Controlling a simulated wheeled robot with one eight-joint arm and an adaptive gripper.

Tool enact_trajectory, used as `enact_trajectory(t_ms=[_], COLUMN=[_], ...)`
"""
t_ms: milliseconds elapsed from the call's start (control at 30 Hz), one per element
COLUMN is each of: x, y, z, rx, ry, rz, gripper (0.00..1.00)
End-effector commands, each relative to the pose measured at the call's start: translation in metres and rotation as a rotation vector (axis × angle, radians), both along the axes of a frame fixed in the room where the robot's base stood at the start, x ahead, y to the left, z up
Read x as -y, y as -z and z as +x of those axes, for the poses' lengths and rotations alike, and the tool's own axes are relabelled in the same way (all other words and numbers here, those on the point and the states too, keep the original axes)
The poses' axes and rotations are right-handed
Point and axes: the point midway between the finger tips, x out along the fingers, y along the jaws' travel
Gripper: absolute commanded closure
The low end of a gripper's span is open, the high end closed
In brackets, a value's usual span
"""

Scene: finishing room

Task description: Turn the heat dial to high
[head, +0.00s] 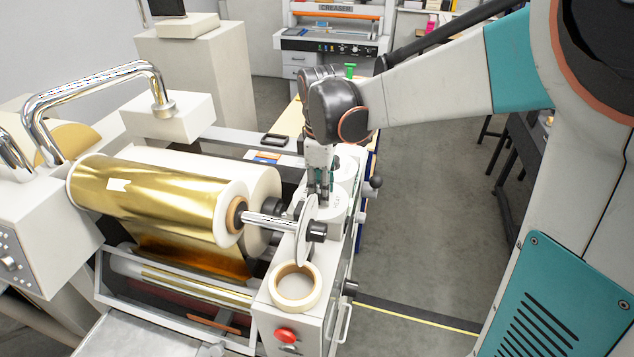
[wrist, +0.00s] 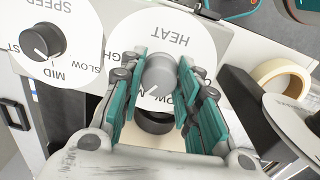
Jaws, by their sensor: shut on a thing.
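The heat dial (wrist: 176,22) is a white disc with a grey round knob (wrist: 160,72), seen upside down in the wrist view. My gripper (wrist: 162,78) has its teal-padded fingers on either side of this knob and is shut on it. A pale mark on the knob points down and slightly left in the picture. Part of the "LOW" lettering shows below the knob and "GH" shows at its left; the fingers hide the rest. In the head view my gripper (head: 319,190) points down at the machine's right end, over the white dial discs (head: 337,203).
The speed dial (wrist: 58,70), with a dark knob, sits beside the heat dial. A gold foil roll (head: 150,195) on a shaft and a tape roll (head: 295,287) are close by. A red button (head: 285,335) is at the front. Open floor (head: 420,220) lies to the right.

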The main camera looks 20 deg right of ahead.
Motion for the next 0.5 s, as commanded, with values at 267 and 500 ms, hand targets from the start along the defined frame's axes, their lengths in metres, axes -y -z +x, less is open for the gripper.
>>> enact_trajectory(t_ms=[267, 500], x=[-0.0001, -0.0004], y=[0.0013, 0.0017], z=[-0.0002, -0.0004], rx=[-0.001, -0.001], ry=[0.112, 0.314], rz=[-0.001, -0.001], gripper=[0.94, 0.94])
